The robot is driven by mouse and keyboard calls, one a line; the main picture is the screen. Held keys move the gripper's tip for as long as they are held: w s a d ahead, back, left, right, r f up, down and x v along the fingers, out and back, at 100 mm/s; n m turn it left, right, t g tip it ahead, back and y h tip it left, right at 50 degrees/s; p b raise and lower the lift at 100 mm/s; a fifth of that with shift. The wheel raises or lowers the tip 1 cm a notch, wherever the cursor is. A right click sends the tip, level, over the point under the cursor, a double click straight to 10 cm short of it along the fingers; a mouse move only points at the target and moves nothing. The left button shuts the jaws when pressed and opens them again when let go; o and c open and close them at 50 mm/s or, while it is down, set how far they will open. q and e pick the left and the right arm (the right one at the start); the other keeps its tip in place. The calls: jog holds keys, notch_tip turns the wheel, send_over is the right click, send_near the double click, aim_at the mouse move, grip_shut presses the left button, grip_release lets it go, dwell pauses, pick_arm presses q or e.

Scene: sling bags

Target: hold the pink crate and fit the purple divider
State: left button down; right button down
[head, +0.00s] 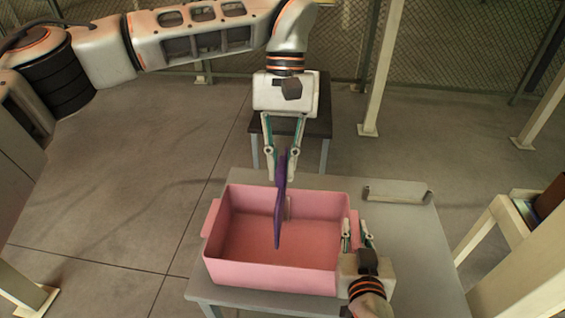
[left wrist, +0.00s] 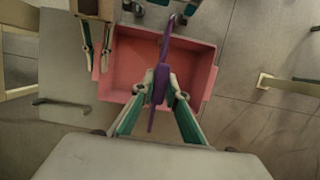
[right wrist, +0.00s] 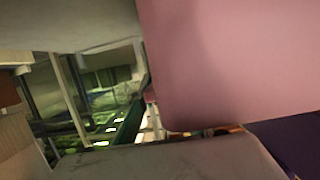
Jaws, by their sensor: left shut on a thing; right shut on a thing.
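The pink crate (head: 262,276) stands open on the grey table and shows below my left gripper in the left wrist view (left wrist: 118,78). The thin purple divider (head: 280,205) is seen nearly edge-on, upright over the crate; it also shows in the left wrist view (left wrist: 165,48). My left gripper (head: 280,179) is shut on its upper part. The divider's lower end overlaps the crate's interior; I cannot tell whether it touches the floor or a slot. My right gripper (head: 356,240) is shut on the crate's right side, whose pink wall (right wrist: 235,60) fills much of the right wrist view.
The grey table (head: 410,245) has free room right of the crate. A low grey holder (head: 396,194) lies at its back right. A dark stool (head: 312,129) stands behind the table. A pale stand (head: 505,215) with a reddish-brown box (head: 551,196) is at right.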

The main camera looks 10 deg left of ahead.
pick_arm(q)
jog(key=shift+f, duration=0.1)
jog(key=shift+f, duration=2.8)
notch_tip(320, 180, down, 11)
dwell(4.4)
jog(key=c, duration=1.9)
grip_release()
